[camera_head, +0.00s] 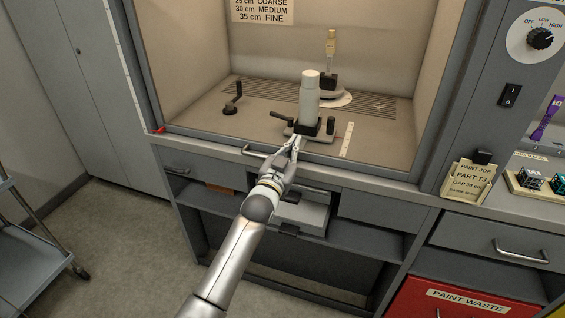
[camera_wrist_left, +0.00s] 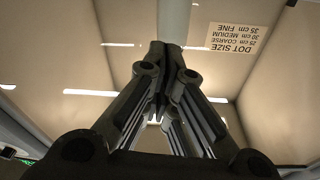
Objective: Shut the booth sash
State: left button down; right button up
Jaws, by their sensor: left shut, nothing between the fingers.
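The spray booth (camera_head: 190,85) fills the upper middle of the head view, and its interior is clearly seen. I cannot make out a sash pane for certain; clear glass may be in front. A dark rail (camera_head: 385,171) runs along the booth's front lower edge. A red marker (camera_head: 157,130) sits at the bottom of the pale strip on the left post. My left gripper (camera_head: 296,143) is at the middle of this front edge, shut and empty. Its closed fingers also show in the left wrist view (camera_wrist_left: 159,112). Whether it touches the rail is unclear. My right gripper is out of view.
Inside the booth stand a pale cylinder (camera_head: 309,97) on a dark holder and a yellow-topped piece (camera_head: 331,58). Drawers with handles (camera_head: 521,252) lie below the counter. A job card (camera_head: 467,183) stands right. A grey cart (camera_head: 30,240) is at left.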

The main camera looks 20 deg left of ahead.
pick_arm(q)
jog(key=s+a+f, duration=0.1)
jog(key=s+f, duration=0.1)
jog(key=s, duration=0.7)
jog(key=s+f+g, duration=0.3)
jog(key=s+f, duration=0.2)
jog(key=f, duration=0.8)
jog(key=s+f+g, duration=0.3)
jog(key=s+f, duration=0.1)
jog(key=f, duration=0.9)
jog(key=s+f+g, duration=0.3)
jog(key=s+f, duration=0.2)
jog(key=f, duration=0.8)
jog(key=s+a+f+g+y, duration=0.1)
jog(key=s+f+g, duration=0.2)
jog(key=s+f, duration=0.6)
jog(key=s+a+f+g, duration=0.1)
jog(key=s+f+g, duration=0.1)
jog(key=s+f, duration=0.7)
jog(key=s+a+f+g, duration=0.1)
jog(key=s+f+g, duration=0.1)
jog(key=s, duration=0.9)
jog(key=s+a+f+n+g+y, duration=0.1)
jog(key=s+f+g, duration=0.1)
jog(key=s, duration=0.9)
jog(key=shift+a, duration=0.25)
